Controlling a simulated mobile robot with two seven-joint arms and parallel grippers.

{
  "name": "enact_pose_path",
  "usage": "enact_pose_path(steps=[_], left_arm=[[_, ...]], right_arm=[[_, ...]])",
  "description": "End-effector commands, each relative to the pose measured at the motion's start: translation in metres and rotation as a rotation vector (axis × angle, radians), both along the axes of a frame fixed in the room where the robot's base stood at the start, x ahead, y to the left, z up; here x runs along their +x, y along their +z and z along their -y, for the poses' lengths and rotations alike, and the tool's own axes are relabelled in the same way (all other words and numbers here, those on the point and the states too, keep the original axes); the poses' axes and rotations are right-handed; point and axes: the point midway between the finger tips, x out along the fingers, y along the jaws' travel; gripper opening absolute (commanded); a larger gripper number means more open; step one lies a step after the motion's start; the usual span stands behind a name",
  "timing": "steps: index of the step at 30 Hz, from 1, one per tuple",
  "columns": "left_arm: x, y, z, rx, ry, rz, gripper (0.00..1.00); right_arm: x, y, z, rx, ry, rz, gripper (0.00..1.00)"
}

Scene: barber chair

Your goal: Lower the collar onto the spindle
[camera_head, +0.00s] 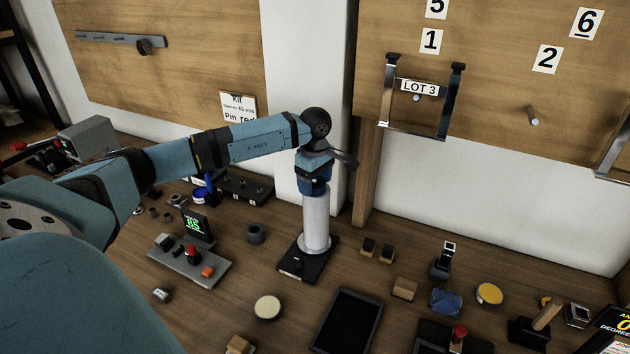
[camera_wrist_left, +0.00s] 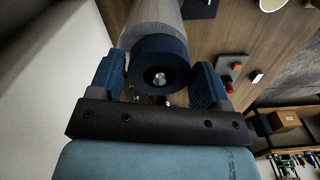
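The dark blue collar (camera_wrist_left: 160,68) is a thick ring, seen nearly end-on in the left wrist view. A bright metal tip (camera_wrist_left: 158,78), which looks like the spindle, shows in its bore. The collar is in line with the top of a pale grey upright column (camera_head: 316,222), which stands on a black base plate (camera_head: 306,259). My left gripper (camera_head: 315,186) is right above the column and points down. Whether the collar's underside rests on the column is hidden. My right gripper is not in view.
A grey control box (camera_head: 188,264) with a green display stands left of the column, and a small dark ring (camera_head: 256,234) lies between. A black tray (camera_head: 347,322), a round yellow-topped tin (camera_head: 489,294) and small blocks lie in front and right. A wooden post (camera_head: 368,175) stands close behind.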

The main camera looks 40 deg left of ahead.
Motion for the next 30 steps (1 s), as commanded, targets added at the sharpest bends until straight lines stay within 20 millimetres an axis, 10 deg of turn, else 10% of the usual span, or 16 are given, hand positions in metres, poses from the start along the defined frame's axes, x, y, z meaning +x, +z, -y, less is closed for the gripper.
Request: enact_pose_path(steps=[13,30], left_arm=[[0.000,0.010,0.000,0.000,0.000,0.001,0.85],[0.000,0.125,0.000,0.000,-0.001,0.001,0.85]], right_arm=[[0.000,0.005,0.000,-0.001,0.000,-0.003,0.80],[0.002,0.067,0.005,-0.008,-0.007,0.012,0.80]])
